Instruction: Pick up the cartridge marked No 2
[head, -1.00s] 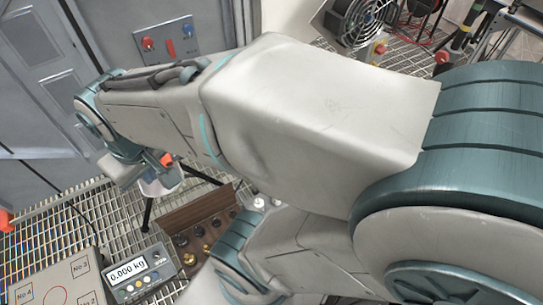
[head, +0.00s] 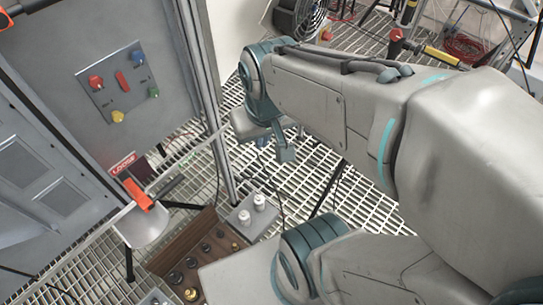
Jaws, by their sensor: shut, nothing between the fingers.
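No mark reading No 2 can be read in the head view now, so I cannot tell which thing, if any, is that cartridge. Two small white cylinders (head: 252,207) stand upright on a grey block (head: 262,222) at the lower middle; any marks on them are too small to read. My gripper (head: 285,152) is small in the picture, above the grating and higher in the picture than the cylinders. It is shut and empty, apart from them.
A wooden rack (head: 180,240) with several dark and brass knobbed pieces lies left of the block. A white funnel-like vessel (head: 145,228), an orange handle (head: 137,192) and a sign reading LOOSE (head: 124,164) are further left. A switch panel (head: 118,85) is on the cabinet. Grating shows around my arm.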

